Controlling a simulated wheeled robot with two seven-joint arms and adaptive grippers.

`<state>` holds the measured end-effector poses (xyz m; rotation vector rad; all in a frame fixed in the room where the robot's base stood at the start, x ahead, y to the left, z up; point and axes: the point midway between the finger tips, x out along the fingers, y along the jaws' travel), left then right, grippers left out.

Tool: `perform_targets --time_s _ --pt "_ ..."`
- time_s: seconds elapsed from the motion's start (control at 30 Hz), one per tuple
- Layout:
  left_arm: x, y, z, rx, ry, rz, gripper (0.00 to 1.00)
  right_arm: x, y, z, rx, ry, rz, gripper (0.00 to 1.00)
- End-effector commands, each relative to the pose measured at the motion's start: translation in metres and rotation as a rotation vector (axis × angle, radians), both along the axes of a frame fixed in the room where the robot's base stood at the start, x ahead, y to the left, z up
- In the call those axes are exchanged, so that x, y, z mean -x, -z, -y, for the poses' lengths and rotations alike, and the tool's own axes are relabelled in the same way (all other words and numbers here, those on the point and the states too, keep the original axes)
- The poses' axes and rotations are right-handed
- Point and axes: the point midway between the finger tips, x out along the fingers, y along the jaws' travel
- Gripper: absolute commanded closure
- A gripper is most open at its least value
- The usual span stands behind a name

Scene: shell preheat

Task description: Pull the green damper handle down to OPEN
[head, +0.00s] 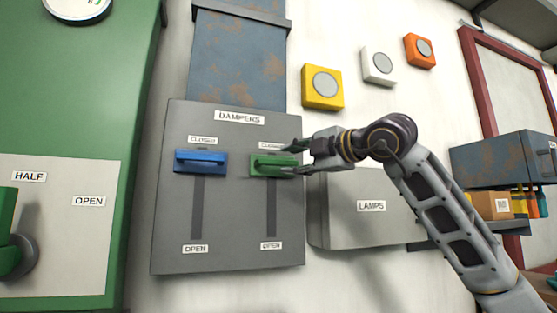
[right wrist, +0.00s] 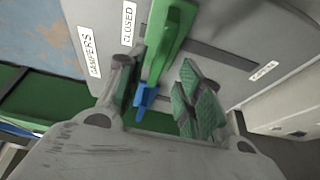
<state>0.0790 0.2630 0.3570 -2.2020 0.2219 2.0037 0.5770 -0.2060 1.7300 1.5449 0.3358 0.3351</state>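The green damper handle (head: 266,163) sits at the top of its slot on the grey dampers panel (head: 222,245), just under the CLOSED label. The OPEN label (head: 271,246) is at the bottom of that slot. My right gripper (head: 290,159) reaches in from the right at the handle's right end, one finger above it and one below. In the right wrist view the green handle (right wrist: 170,35) lies between the spread fingers, with a visible gap to the finger on the right. Contact with the other finger is unclear. My left gripper is not in view.
A blue damper handle (head: 201,162) sits at the top of the slot to the left. A grey lamps box (head: 360,232) is right of the panel, below my right arm. A green cabinet (head: 75,120) stands at the left. Coloured square buttons (head: 322,87) are on the wall above.

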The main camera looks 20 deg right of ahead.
Motion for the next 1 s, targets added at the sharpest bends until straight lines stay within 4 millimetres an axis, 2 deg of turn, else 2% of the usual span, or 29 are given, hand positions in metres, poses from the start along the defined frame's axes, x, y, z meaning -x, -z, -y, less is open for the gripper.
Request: perform_targets --time_s 0.3,0.5,0.93,1.0 --pt "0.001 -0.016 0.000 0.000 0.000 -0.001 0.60 -0.037 -0.002 -0.017 0.001 0.000 0.000 0.64" --pt "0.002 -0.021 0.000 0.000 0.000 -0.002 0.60 -0.051 -0.002 -0.023 0.000 0.000 0.000 0.64" --pt "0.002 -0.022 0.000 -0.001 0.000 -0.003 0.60 -0.056 0.000 -0.026 0.001 0.001 0.000 0.64" --pt "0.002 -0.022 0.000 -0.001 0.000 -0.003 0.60 -0.056 0.000 -0.026 0.000 0.001 0.001 0.71"
